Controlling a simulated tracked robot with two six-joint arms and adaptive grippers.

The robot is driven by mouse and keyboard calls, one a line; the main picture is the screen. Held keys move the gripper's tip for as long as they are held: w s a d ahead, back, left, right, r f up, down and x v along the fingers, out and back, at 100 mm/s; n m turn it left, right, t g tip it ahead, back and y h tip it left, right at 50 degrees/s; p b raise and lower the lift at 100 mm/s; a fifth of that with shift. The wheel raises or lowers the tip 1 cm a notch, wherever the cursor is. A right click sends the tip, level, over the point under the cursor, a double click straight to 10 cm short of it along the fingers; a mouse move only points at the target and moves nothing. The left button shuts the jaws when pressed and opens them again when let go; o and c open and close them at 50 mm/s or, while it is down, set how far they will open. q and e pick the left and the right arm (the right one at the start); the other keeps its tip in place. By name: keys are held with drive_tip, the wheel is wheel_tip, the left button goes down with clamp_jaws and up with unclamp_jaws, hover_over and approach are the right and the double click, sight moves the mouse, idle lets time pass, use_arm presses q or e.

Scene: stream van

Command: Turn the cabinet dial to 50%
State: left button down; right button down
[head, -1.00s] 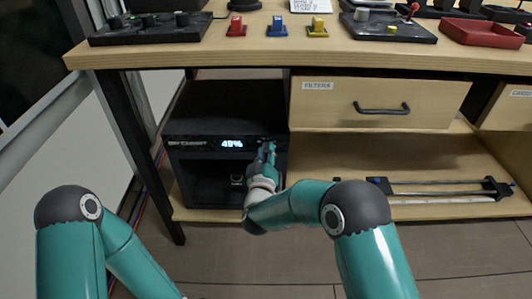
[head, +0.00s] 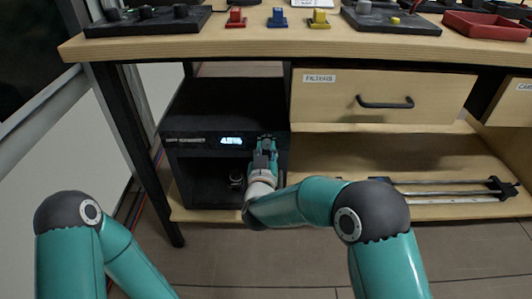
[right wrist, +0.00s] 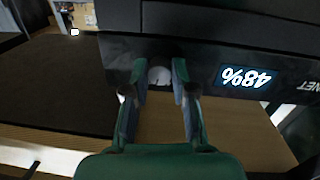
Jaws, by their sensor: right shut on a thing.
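The black cabinet (head: 215,105) stands on the low shelf under the bench. Its lit display (head: 231,141) is blurred in the head view; in the right wrist view the display (right wrist: 246,77) appears upside down and reads 48%. My right gripper (head: 266,145) is at the cabinet's upper front, right of the display. In the right wrist view its fingers (right wrist: 160,72) are closed on opposite sides of the pale round dial (right wrist: 159,77). The gripper hides the dial in the head view. My left arm shows at lower left, with its gripper out of view.
The bench top (head: 250,43) overhangs the cabinet, and a bench leg (head: 135,150) stands to its left. A drawer (head: 335,102) with a dark handle is at the right. Metal rails (head: 440,188) lie on the lower shelf.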

drive_tip(key=shift+a+f+m, duration=0.1)
drive_tip(key=shift+m, duration=0.5)
drive_tip(key=c, duration=0.9)
unclamp_jaws()
drive_tip(key=shift+c, duration=0.2)
drive_tip(key=s, duration=1.2)
drive_tip(key=shift+a+r, duration=0.3)
